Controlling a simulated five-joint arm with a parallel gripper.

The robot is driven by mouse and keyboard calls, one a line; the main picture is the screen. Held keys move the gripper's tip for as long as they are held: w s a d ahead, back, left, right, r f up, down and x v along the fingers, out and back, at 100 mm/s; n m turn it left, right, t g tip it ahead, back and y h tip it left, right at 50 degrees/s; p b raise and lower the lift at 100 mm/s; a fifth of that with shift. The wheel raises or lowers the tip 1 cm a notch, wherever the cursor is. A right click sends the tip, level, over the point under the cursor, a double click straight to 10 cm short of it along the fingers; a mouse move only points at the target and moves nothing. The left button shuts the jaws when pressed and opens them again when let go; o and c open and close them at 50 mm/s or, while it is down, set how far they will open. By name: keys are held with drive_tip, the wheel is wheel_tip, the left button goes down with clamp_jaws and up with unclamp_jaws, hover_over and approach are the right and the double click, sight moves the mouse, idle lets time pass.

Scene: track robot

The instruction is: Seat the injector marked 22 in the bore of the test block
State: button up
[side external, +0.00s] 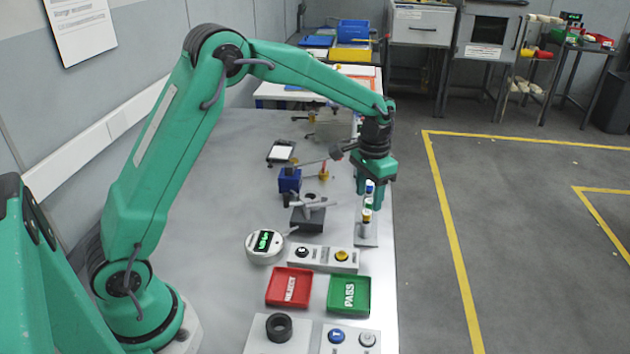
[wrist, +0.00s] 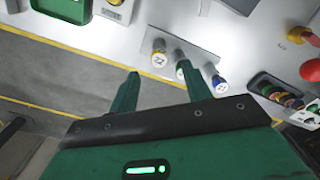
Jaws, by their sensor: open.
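Several small injectors stand upright in a grey rack (side external: 366,238) near the table's right edge; their caps look blue (side external: 370,187), green (side external: 367,201) and yellow-white (side external: 367,215). In the wrist view they show as a yellow-banded injector (wrist: 158,58), a green one (wrist: 181,69) and a blue one (wrist: 218,83). The yellow-banded cap bears a dark mark, too small to read surely as 22. My gripper (side external: 369,192) is open and low beside the rack; its fingers (wrist: 162,69) hold nothing. A grey block with a black ring (side external: 279,327), possibly the test block, stands at the front.
A red REJECT tray (side external: 289,287), a green PASS tray (side external: 349,295) and a button panel (side external: 323,258) lie before the rack. A round gauge (side external: 265,246), a dark clamp block (side external: 307,218) and a blue block (side external: 290,180) stand left of it. The table's left middle is clear.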

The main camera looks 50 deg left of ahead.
sight(368, 212)
drive_tip(key=shift+f, duration=0.75)
drive_tip(key=shift+f, duration=0.1)
drive_tip(key=shift+f, duration=2.5)
drive_tip(key=shift+c, duration=0.4)
clamp_jaws()
